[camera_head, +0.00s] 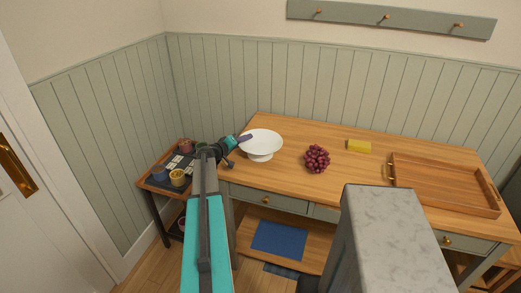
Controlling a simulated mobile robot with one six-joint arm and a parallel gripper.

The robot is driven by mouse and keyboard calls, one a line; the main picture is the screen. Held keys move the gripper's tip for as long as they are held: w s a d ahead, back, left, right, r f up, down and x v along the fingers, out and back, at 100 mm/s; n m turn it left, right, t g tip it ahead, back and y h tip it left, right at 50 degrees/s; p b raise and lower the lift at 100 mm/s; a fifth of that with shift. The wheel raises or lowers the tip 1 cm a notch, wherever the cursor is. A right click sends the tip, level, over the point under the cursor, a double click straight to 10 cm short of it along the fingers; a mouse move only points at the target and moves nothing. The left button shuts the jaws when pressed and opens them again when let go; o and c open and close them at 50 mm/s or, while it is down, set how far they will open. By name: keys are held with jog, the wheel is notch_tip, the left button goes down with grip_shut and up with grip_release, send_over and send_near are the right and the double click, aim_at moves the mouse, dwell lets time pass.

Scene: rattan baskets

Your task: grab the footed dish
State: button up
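The white footed dish (263,142) stands upright on the left end of the wooden table (300,183). It has a wide shallow bowl on a short foot. My gripper (243,139) is at the left rim of the dish, reaching in from the left at about rim height. Its fingertips overlap the rim in the picture. I cannot tell whether they touch the dish or whether they are open or shut.
Red grapes (317,158), a yellow block (359,146) and a wooden tray (445,185) with handles lie to the right on the table. A low side table (149,186) with several small pots stands left, under my arm. A grey marble-topped block (385,215) rises in front.

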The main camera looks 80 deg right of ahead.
grip_shut()
jog(key=shift+a, duration=0.1)
dwell(1.2)
